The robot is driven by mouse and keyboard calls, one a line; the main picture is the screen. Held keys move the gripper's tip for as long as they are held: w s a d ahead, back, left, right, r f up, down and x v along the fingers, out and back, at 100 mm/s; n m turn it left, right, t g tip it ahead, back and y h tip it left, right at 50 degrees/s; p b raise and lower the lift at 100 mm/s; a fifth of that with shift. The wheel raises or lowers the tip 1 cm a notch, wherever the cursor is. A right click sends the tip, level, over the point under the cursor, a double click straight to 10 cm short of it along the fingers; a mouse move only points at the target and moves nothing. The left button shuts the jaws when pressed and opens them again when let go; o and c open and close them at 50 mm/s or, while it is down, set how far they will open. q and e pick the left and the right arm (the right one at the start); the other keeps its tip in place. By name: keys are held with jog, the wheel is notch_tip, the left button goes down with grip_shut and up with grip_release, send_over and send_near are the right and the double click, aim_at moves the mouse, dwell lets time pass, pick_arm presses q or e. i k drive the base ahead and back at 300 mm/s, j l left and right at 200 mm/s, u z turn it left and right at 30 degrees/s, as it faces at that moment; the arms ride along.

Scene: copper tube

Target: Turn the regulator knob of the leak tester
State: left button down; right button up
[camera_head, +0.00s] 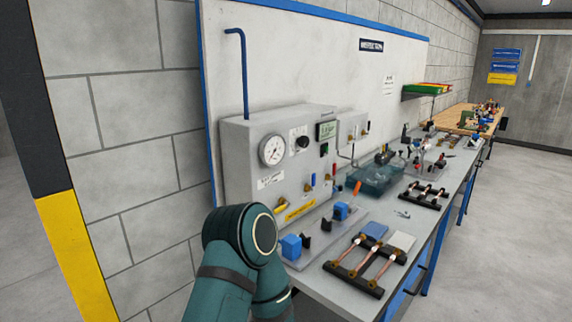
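The leak tester (235,162) is a grey box standing against the white back panel at the left end of the workbench. Its front carries a round white gauge (272,150), a black regulator knob (303,142) just right of the gauge, and a small green display (327,130). Valves with yellow, red and blue handles sit lower on the front. One of my teal arms (240,245) rises from the bottom of the view, in front of the tester's lower left. No gripper shows, and nothing is seen touching the knob.
Blue clamp blocks (291,246) stand on a plate before the tester. A black rack with copper tubes (353,277) lies near the bench's front edge. A teal bin (374,178) and a second tube rack (424,195) sit farther right. The floor at right is clear.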

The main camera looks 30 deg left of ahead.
aim_at(303, 141)
jog(key=u, duration=1.05)
jog(key=j+z, duration=0.1)
jog(key=z, duration=0.25)
jog(key=i, duration=0.05)
